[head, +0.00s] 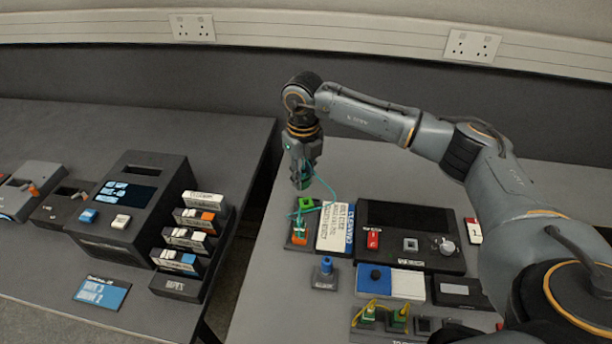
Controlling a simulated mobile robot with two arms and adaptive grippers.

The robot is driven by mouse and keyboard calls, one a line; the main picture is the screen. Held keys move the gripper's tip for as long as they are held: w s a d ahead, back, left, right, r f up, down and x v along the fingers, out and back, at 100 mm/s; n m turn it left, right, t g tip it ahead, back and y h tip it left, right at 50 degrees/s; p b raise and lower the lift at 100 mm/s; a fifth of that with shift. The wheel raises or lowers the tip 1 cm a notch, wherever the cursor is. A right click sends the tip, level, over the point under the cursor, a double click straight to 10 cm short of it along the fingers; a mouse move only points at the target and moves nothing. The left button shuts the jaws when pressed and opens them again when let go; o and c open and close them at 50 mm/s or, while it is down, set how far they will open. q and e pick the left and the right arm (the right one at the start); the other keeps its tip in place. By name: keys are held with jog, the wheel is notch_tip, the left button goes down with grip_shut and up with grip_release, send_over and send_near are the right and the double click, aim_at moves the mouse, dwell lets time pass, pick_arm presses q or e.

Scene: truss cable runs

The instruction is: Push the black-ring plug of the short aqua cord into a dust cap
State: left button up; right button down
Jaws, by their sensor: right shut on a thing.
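My right gripper (302,182) points down above the right table, near its left edge. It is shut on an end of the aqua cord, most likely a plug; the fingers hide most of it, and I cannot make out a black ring. The thin aqua cord (333,190) loops from the fingers down to a small dark block (296,243) with a green square and orange parts. A blue knob-like piece (326,265) stands upright on a small grey base in front; I cannot tell whether it is a dust cap. My left gripper is not in view.
A white label card (333,228) lies beside the block. A black panel (410,215) stands to its right. A blue-and-white box (405,284) and green plugs with yellow cord (385,314) are nearer. A gap separates the left table (215,135), which carries a dark device (128,225).

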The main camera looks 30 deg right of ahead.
jog(key=shift+w+d+f+m, duration=0.2)
jog(key=shift+w+m, duration=0.05)
jog(key=shift+m, duration=0.35)
jog(key=shift+w+d+f+m, duration=0.15)
jog(key=shift+w+d+m, duration=0.05)
jog(key=shift+m, duration=0.4)
jog(key=shift+w+d+f+m, duration=0.15)
jog(key=shift+w+d+m, duration=0.1)
jog(key=shift+m, duration=0.3)
jog(key=shift+w+d+f+m, duration=0.15)
jog(key=shift+d+m, duration=0.05)
jog(key=shift+m, duration=0.35)
jog(key=shift+f+b, duration=1.95)
jog(key=shift+f, duration=0.6)
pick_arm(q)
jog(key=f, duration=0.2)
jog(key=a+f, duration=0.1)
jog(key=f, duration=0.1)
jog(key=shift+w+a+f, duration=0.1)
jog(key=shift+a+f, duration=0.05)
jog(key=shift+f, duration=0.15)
pick_arm(e)
jog(key=shift+f, duration=0.35)
pick_arm(q)
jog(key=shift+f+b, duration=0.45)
jog(key=shift+b, duration=0.2)
pick_arm(e)
jog(key=shift+f, duration=0.8)
jog(key=c, duration=1.1)
grip_release()
